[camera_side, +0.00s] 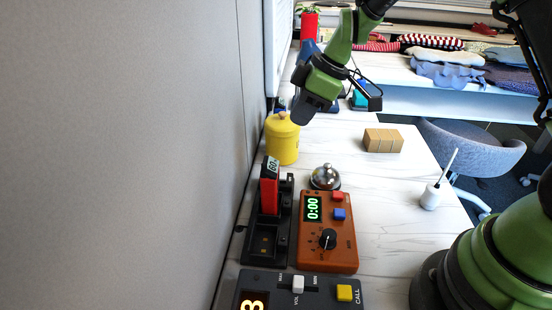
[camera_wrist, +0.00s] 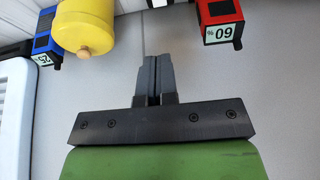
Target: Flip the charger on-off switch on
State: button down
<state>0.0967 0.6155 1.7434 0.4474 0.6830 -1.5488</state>
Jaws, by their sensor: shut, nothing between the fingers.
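The black charger (camera_side: 265,243) stands on the table against the wall, at the left of the side view. A red battery (camera_side: 268,195) marked 60 stands upright in it; the battery also shows upper right in the wrist view (camera_wrist: 220,20). The charger's on-off switch is too small to make out. My gripper (camera_side: 303,110) is in the air above the table, higher and farther back than the charger, over the area of the yellow canister. Its fingers are together and empty in the wrist view (camera_wrist: 157,66).
An orange timer box (camera_side: 328,243) stands right of the charger, with a silver bell (camera_side: 325,177) behind it. A dark panel (camera_side: 270,285) lies in front. The yellow canister (camera_side: 283,140) is behind the charger. A blue battery (camera_wrist: 45,38) shows in the wrist view.

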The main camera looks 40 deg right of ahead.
jog(key=x, duration=1.3)
jog(key=shift+s+d+f, duration=0.1)
jog(key=shift+f, duration=0.35)
jog(key=shift+f, duration=0.15)
jog(key=shift+s+d, duration=0.5)
jog(key=shift+s, duration=0.05)
jog(key=v, duration=1.4)
jog(key=shift+w+a+r, duration=0.2)
jog(key=shift+r, duration=0.05)
